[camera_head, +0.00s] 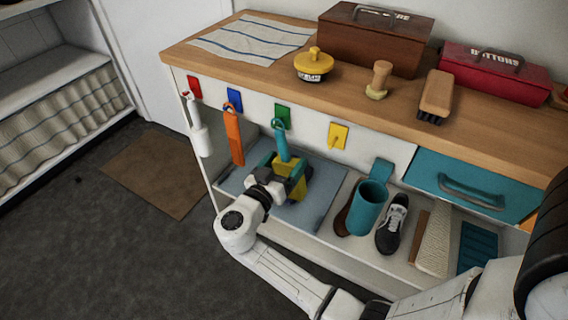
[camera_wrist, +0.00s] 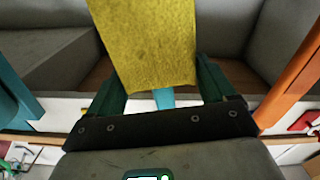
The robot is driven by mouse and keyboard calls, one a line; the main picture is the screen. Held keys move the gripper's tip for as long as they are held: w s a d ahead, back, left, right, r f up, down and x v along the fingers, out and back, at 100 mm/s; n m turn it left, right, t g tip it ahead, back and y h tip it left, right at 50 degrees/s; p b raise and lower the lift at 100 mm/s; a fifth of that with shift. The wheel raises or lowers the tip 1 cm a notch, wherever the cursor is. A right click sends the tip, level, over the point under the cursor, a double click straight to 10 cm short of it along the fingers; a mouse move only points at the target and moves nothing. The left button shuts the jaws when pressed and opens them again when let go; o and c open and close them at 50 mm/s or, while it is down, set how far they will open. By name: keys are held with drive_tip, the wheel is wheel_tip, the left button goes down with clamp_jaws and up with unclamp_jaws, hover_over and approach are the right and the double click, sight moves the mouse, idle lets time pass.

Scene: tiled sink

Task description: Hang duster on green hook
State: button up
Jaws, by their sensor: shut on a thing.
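The duster has a teal handle (camera_head: 282,147) with a looped top and a yellow head (camera_head: 297,188). The green hook (camera_head: 283,110) is a square plate on the white front rail of the bench. My gripper (camera_head: 288,167) is shut on the duster just below the rail, with the handle pointing up. The handle's loop is at the lower part of the green plate; I cannot tell whether it is around the hook or in front of it. In the wrist view the yellow head (camera_wrist: 150,42) hangs over the dark fingers (camera_wrist: 160,92), with some teal handle between them.
An orange tool (camera_head: 234,138) hangs at the blue hook (camera_head: 234,99), left of the duster. The yellow hook (camera_head: 338,135) is bare.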

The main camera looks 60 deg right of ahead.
drive_tip(key=o, duration=0.9)
drive_tip(key=shift+o, duration=0.2)
drive_tip(key=shift+a, duration=0.1)
